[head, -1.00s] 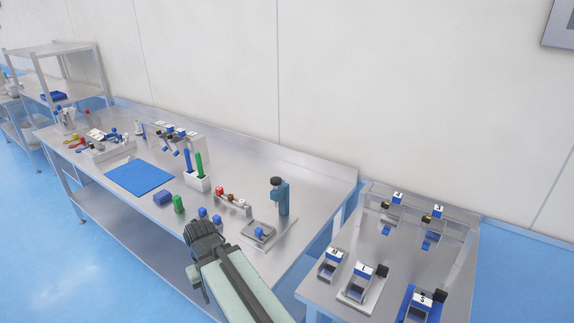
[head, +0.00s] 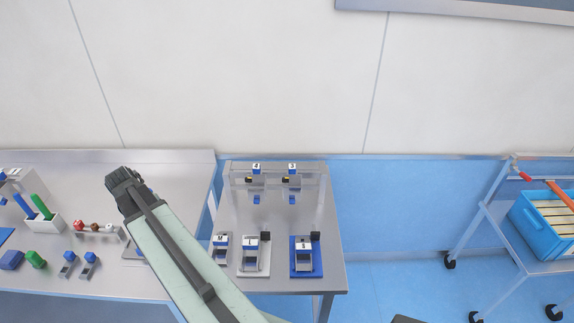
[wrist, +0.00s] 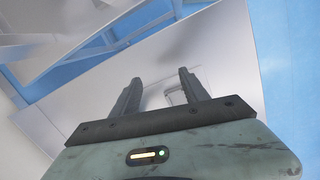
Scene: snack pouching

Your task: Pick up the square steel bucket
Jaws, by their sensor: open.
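No item shows clearly as the square steel bucket. Small boxy steel holders with lettered tags stand at the front of the small steel table (head: 285,213): a left one (head: 221,256), a middle one on a pale base (head: 252,265), and a right one on a blue base (head: 303,264). They are too small to tell whether one is the bucket. My gripper (head: 117,178) is left of them in the head view, over the long bench. In the wrist view my gripper (wrist: 158,75) is open and empty, with a steel surface (wrist: 100,85) beyond its fingers.
The long steel bench (head: 185,175) at left holds a white cup of blue and green sticks (head: 45,222) and several small items. A rack with tagged dispensers (head: 275,168) stands at the small table's back. A wheeled cart (head: 500,205) with a blue crate (head: 535,225) is at right. Blue floor lies between.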

